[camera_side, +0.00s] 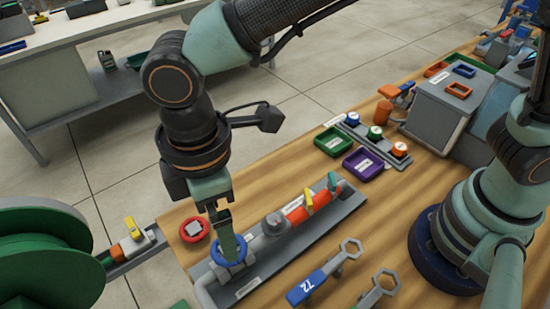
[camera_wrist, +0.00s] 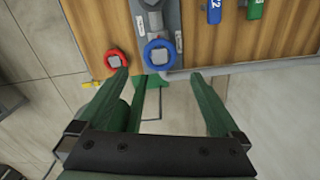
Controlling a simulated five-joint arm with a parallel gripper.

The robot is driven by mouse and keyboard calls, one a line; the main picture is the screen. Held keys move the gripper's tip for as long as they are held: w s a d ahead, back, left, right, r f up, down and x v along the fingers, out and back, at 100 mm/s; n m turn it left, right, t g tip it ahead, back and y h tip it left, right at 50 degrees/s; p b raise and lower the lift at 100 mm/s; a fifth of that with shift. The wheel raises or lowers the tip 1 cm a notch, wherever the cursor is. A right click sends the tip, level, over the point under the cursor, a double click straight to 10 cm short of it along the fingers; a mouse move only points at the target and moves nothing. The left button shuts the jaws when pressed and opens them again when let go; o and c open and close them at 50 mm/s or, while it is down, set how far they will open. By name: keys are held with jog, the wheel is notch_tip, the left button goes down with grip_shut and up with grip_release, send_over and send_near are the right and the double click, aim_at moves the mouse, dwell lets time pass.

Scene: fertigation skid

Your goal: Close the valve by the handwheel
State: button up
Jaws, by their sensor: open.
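A blue handwheel (camera_side: 241,258) sits at the near left end of a grey pipe line in a tray (camera_side: 300,238). In the wrist view the blue wheel (camera_wrist: 161,66) shows a pale square hub. A red handwheel (camera_side: 183,232) lies to its left on the wooden top; it also shows in the wrist view (camera_wrist: 108,62). My gripper (camera_side: 230,240) is open, pointing down over the blue wheel. In the wrist view its green fingers (camera_wrist: 162,80) are spread, with the blue wheel beyond the gap. I cannot tell whether a finger touches the wheel.
A red pipe section (camera_side: 297,216) with yellow and green levers lies farther along the tray. Blue (camera_side: 313,287) and green wrenches lie to the right. Green (camera_side: 332,141) and purple (camera_side: 362,165) bins stand behind. A green reel (camera_side: 45,255) stands at left.

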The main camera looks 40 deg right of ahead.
notch_tip(320, 180, down, 8)
dwell(0.4)
